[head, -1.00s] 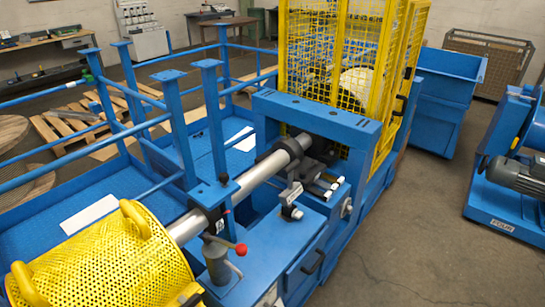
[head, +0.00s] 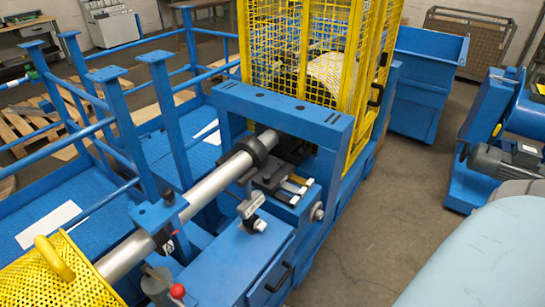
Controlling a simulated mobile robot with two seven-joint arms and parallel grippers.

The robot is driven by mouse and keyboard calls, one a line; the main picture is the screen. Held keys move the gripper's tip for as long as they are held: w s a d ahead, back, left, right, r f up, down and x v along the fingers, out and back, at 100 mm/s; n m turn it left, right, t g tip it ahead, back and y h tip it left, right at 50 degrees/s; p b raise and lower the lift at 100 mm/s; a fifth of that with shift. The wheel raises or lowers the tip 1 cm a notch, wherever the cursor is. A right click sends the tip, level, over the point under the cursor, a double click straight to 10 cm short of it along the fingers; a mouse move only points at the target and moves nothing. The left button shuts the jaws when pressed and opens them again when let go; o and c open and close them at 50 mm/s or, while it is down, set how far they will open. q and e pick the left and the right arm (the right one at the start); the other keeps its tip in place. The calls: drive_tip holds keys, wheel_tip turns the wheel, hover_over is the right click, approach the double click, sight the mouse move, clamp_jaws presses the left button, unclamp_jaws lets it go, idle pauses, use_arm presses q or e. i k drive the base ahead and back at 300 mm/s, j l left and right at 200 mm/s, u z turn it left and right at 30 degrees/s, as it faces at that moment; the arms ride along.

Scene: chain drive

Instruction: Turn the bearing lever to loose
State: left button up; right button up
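A steel shaft (head: 208,190) runs from the yellow perforated guard at lower left into a dark round collar (head: 260,151) at the blue machine frame. A lever with a red ball knob (head: 178,291) stands at the bottom edge, beside a grey cylinder (head: 157,281); its lower part is cut off. A small grey clamp-like handle (head: 251,207) stands on the blue cabinet top, right of the shaft. I cannot tell for sure which of these is the bearing lever, and no loose marking is readable. Neither of my grippers is in view.
A yellow mesh cage (head: 290,50) stands behind the blue frame (head: 285,112). The yellow perforated guard (head: 50,275) fills the lower left. Blue posts and rails line the left. Grey floor (head: 385,215) is open to the right, before a blue motor unit (head: 490,160).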

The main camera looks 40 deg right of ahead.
sight(267, 179)
drive_tip(key=i+l, duration=0.1)
drive_tip(key=l, duration=0.5)
drive_tip(key=i+l+u, duration=0.1)
drive_tip(key=l, duration=0.5)
drive_tip(key=i+l, duration=0.1)
drive_tip(key=l, duration=0.5)
drive_tip(key=i+l+u, duration=0.1)
drive_tip(key=l, duration=0.5)
